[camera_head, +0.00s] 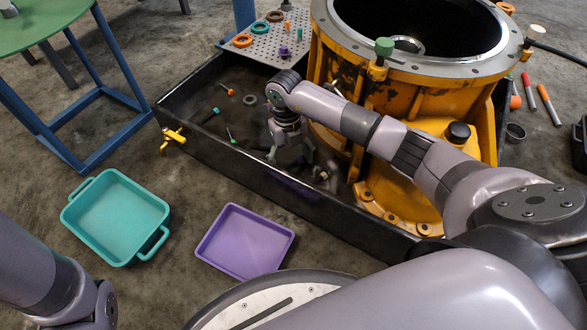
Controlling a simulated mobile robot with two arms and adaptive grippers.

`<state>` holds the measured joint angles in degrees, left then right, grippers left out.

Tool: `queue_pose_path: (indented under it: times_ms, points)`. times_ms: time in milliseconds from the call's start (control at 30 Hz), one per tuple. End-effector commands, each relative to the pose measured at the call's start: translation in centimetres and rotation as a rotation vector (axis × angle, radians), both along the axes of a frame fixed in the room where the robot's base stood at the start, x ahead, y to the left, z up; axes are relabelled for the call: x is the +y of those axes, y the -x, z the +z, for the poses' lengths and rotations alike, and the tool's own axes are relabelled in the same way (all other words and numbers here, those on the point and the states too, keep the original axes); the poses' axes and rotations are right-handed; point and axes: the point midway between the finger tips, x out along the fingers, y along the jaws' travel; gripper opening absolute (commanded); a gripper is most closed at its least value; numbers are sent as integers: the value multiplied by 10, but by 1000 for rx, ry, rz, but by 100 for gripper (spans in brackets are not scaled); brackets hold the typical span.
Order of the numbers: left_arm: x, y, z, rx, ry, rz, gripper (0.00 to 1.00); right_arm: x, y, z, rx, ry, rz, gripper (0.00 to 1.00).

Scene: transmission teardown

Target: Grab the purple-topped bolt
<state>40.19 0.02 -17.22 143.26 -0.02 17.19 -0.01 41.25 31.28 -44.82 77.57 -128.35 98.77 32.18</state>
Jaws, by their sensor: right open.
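My right gripper (291,156) hangs over the black drip tray (185,128), beside the yellow transmission housing (385,100). Its fingers point down and are apart, with nothing seen held between them. Small purple pieces stand on the perforated plate (262,50) at the tray's back; one purple piece (284,50) is nearer the front edge, and another is further right. They are too small to tell surely which is a purple-topped bolt. The gripper is well in front of them. The tray floor under the gripper is partly hidden. Of my left arm only links show, at lower left.
A teal bin (118,218) and a purple tray (245,242) stand on the floor in front. A green-topped table (40,22) is at far left. The tall housing blocks the right.

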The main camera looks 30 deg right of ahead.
Motion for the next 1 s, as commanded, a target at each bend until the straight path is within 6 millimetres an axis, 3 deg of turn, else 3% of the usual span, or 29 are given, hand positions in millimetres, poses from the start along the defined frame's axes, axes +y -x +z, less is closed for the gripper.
queue_pose_path:
  times_ms: [267,833,1000]
  points:
    - [0,0,-2,0,0,0,40,0,0,-2,-1,0,1,72]
    - [0,0,-2,0,0,0,40,0,0,-2,-1,0,1,34]
    - [0,0,-2,1,0,0,40,0,0,-2,-1,0,1,33]
